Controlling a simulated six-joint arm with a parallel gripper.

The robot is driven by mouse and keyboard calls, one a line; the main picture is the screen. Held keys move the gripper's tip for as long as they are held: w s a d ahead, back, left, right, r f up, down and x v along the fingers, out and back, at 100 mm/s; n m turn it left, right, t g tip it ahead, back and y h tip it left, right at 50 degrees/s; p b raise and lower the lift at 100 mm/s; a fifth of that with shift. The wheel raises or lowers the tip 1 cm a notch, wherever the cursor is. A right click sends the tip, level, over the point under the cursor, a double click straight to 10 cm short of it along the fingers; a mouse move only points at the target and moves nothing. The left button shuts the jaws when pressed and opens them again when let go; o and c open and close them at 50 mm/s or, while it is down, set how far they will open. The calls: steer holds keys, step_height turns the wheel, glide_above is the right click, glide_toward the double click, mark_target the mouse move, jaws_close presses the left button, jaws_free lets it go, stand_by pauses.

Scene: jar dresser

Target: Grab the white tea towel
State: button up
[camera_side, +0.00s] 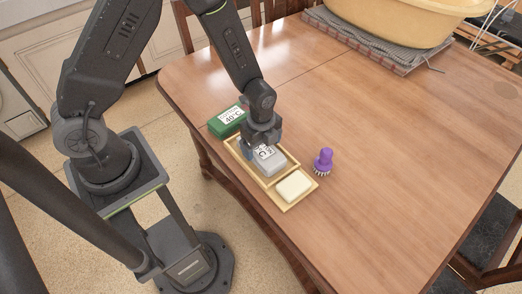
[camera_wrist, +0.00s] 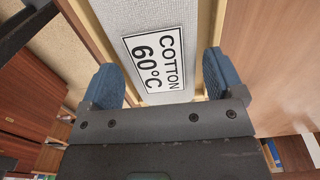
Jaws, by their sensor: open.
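A folded whitish-grey cloth block (camera_side: 272,165), which looks like the tea towel, lies in a shallow wooden tray (camera_side: 281,180) near the table's left edge. A white label on it reads COTTON 60°C; the cloth also shows in the wrist view (camera_wrist: 158,18). My gripper (camera_side: 262,145) is directly above the cloth, pointing down. In the wrist view its two blue fingers (camera_wrist: 160,75) are open, one on each side of the cloth. I cannot tell whether they touch it. The gripper partly hides the far end of the cloth in the side view.
A green block with a 40°C label (camera_side: 227,122) lies just beyond the tray. A cream soap-like block (camera_side: 294,185) sits on a wooden dish at the tray's near end. A purple-handled brush (camera_side: 323,161) stands to the right. The table (camera_side: 410,150) farther right is clear.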

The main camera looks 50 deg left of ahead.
steer(key=shift+f, duration=1.2)
steer(key=shift+c, duration=0.5)
steer(key=c, duration=0.6)
steer(key=shift+r, duration=0.15)
